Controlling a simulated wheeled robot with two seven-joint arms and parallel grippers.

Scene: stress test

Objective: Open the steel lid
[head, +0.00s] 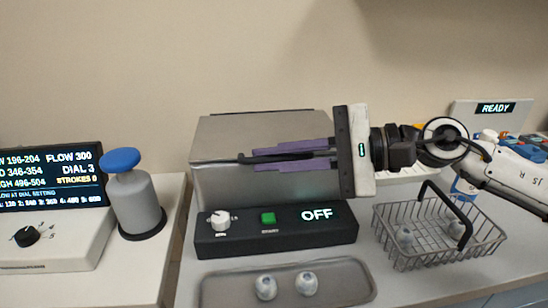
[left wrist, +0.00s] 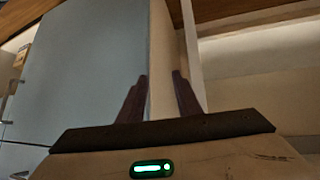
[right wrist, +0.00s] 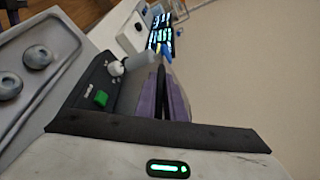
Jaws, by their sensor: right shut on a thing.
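The steel lid (head: 235,130) tops a grey steel box at the middle of the head view and appears to lie down on it. A dark handle bar (head: 246,159) runs along the lid's front. My right gripper (head: 252,161) comes in from the right with its purple fingers shut on this bar. In the right wrist view the dark bar shows between the fingers (right wrist: 161,80). The fingers cover part of the lid's front. My left gripper (left wrist: 160,80) shows only in the left wrist view, with its fingers apart and nothing between them.
Below the lid is a black panel (head: 340,235) with a white knob, green button and OFF display. In front lies a grey tray (head: 235,290) with two round pieces. A wire basket (head: 390,235) stands right; a blue-capped canister (head: 137,205) and dial unit stand left.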

